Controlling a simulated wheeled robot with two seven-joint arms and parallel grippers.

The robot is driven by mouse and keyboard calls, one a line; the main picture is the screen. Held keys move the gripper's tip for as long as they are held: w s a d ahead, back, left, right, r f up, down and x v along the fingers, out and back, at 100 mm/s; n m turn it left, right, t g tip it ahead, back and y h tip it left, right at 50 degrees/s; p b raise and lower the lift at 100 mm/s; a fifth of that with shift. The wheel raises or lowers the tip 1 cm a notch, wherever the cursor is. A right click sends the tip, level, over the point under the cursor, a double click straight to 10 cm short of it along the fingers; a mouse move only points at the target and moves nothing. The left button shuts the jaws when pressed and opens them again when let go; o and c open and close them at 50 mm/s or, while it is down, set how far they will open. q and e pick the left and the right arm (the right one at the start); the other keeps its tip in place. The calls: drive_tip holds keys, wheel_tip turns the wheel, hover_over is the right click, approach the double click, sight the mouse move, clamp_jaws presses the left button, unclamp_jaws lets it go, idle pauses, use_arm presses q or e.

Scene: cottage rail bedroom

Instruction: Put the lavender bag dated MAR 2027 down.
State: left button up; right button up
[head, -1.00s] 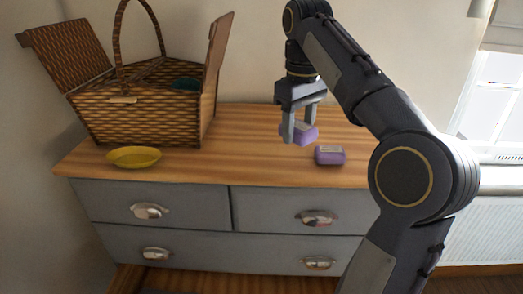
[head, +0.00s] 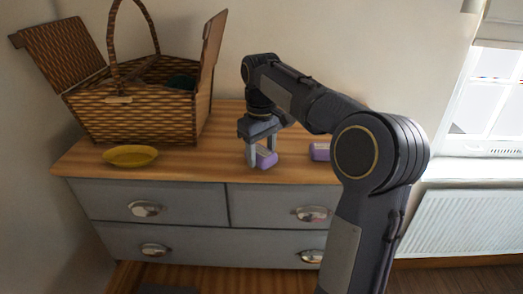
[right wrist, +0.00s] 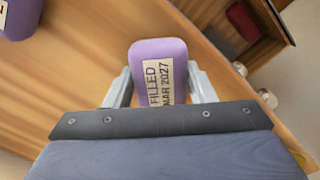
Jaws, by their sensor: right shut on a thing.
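The lavender bag (head: 265,158) is a small purple block with a pale label. In the right wrist view the bag (right wrist: 158,52) shows the words FILLED and MAR 2027. My right gripper (head: 261,152) is shut on it, with one finger on each side, over the wooden top of the dresser (head: 215,172). The bag is low, at or just above the wood; I cannot tell whether it touches. A second purple bag (head: 319,151) lies on the dresser to the right, apart from it; it also shows in the right wrist view (right wrist: 18,16). My left gripper is not in view.
A wicker basket (head: 135,116) with raised lids and something dark green inside stands at the back left. A yellow dish (head: 130,156) sits in front of it. Bare wood lies between the dish and the held bag. Grey drawers (head: 185,205) form the dresser's front.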

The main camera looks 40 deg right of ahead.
drive_tip(key=shift+f, duration=0.2)
drive_tip(key=o, duration=0.9)
drive_tip(key=shift+r, duration=0.1)
drive_tip(key=shift+o, duration=0.2)
